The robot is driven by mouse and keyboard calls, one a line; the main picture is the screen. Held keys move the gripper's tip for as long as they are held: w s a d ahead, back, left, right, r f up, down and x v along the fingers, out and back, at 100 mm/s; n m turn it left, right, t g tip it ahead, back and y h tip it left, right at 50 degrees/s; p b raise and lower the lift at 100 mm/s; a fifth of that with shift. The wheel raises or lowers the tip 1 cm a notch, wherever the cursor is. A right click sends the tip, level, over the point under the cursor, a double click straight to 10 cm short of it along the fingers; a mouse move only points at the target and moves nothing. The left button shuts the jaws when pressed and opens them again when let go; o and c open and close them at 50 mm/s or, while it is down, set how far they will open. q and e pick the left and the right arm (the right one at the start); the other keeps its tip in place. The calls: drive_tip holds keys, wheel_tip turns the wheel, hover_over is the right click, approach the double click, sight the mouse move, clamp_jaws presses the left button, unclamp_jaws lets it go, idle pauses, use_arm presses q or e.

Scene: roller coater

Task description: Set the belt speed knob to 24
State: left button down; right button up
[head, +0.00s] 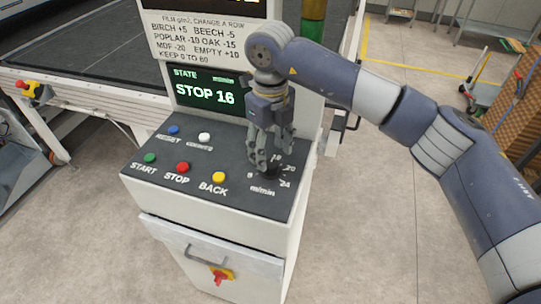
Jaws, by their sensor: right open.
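My right gripper (266,163) comes down from above onto the right side of the dark console panel (230,189). It is open, with its fingers around or just above the belt speed knob (269,173). The dark knob is mostly hidden by the fingers, and its pointer cannot be read. Beside it are the printed labels "m/min" and "24", with another number partly covered behind. The green display (208,92) reads "STATE" and "STOP 16". My left gripper is not in view.
Left of the knob are a yellow BACK button (219,177), red STOP button (183,167), green START button (150,158), blue button (173,130) and white button (204,138). The conveyor (75,48) stands behind.

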sight(271, 163)
drive_tip(key=f, duration=0.3)
drive_tip(key=shift+w+p, duration=0.25)
drive_tip(key=shift+p, duration=0.15)
drive_tip(key=shift+s+f, duration=0.1)
drive_tip(key=shift+f, duration=0.75)
drive_tip(key=shift+c, duration=0.3)
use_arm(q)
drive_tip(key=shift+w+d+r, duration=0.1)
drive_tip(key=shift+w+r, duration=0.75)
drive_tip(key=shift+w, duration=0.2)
use_arm(e)
drive_tip(key=c, duration=1)
